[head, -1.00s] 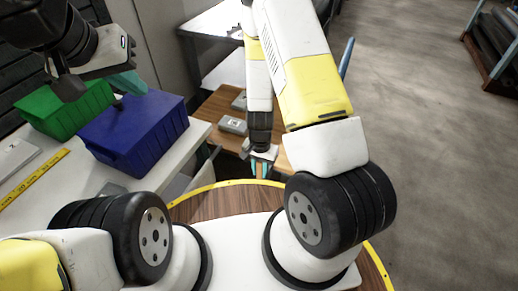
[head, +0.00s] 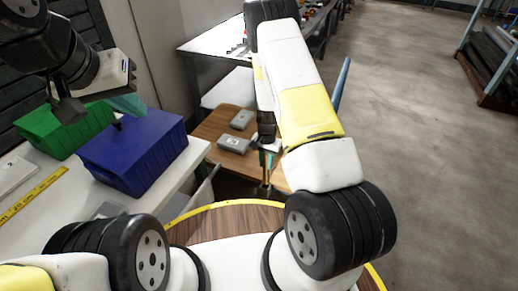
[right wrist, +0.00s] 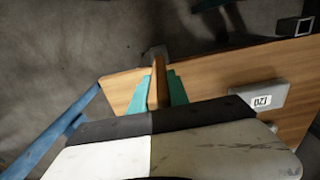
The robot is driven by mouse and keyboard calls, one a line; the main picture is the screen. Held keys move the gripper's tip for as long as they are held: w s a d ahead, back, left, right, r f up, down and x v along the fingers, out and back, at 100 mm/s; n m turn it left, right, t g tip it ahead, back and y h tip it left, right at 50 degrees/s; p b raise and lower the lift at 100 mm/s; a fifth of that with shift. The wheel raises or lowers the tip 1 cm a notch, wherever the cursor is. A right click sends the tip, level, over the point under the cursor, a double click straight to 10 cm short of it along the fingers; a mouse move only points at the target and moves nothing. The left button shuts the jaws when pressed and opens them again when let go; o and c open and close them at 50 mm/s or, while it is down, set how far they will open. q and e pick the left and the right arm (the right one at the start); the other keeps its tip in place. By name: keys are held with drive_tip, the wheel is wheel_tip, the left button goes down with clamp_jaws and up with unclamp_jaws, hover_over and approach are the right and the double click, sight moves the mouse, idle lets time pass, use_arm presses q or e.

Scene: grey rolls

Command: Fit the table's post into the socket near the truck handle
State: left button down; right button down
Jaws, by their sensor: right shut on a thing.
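My right gripper (head: 266,160) is shut on a brown upright post (right wrist: 158,86), gripped between its teal fingers in the right wrist view. In the head view the post (head: 266,180) shows below the fingers, in front of the wooden truck deck (head: 212,125). A grey square socket (right wrist: 297,26) with a dark opening shows at top right of the wrist view. A grey block (right wrist: 157,52) shows at the post's far end; I cannot tell whether they join. The blue truck handle (head: 343,85) also shows in the wrist view (right wrist: 62,132). My left gripper (head: 122,103) is above the blue bin; its opening is unclear.
Grey weights (head: 234,144) lie on the deck; one shows the label 120 in the wrist view (right wrist: 259,97). Blue (head: 135,150) and green (head: 65,130) bins stand on a white bench (head: 190,160) at left. The floor (head: 410,110) at right is clear.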

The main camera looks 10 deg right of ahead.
drive_tip(key=shift+s+f, duration=0.15)
drive_tip(key=shift+f, duration=1.6)
